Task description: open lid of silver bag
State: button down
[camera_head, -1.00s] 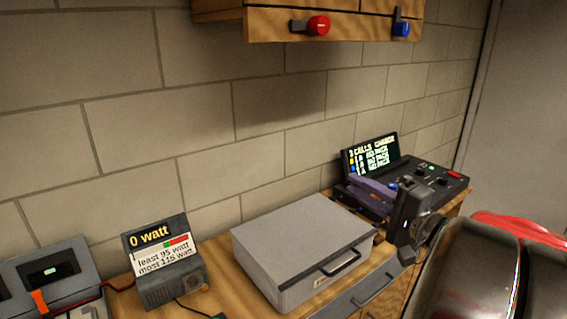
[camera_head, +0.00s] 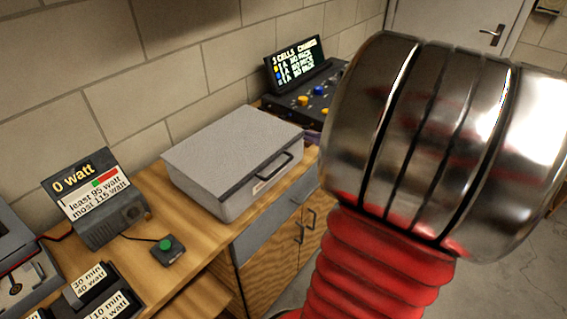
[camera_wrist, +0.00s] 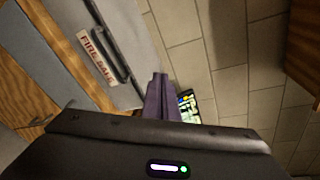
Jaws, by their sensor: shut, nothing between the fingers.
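The silver bag (camera_head: 235,145) is a grey box-shaped case on the wooden bench, its lid down. A dark handle (camera_head: 270,172) is on its front side. In the wrist view the bag (camera_wrist: 135,30) is at the upper left, with the handle (camera_wrist: 107,42) and a red-lettered label beside it. My gripper (camera_wrist: 160,77) shows there as purple fingers, shut and empty, pointing past the bag's edge and apparently apart from it. In the head view my large metal and red arm hides most of the gripper.
A charger console with a lit screen (camera_head: 296,62) stands behind the bag. A watt display (camera_head: 92,195) and a green button (camera_head: 167,246) are left of it. Labelled dark blocks (camera_head: 92,292) lie at the front left. Floor is free right of the cabinet.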

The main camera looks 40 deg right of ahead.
jog(key=s+a+f+m+g, duration=0.1)
jog(key=s+f+m+g, duration=0.3)
jog(key=f+m, duration=0.6)
jog(key=shift+s+a+f+m+y, duration=0.4)
jog(key=shift+s+m, duration=0.1)
jog(key=shift+m, duration=0.1)
jog(key=shift+w, duration=0.1)
jog(key=w+a+f, duration=0.1)
jog(key=w, duration=0.8)
dwell(0.3)
jog(key=shift+r, duration=0.2)
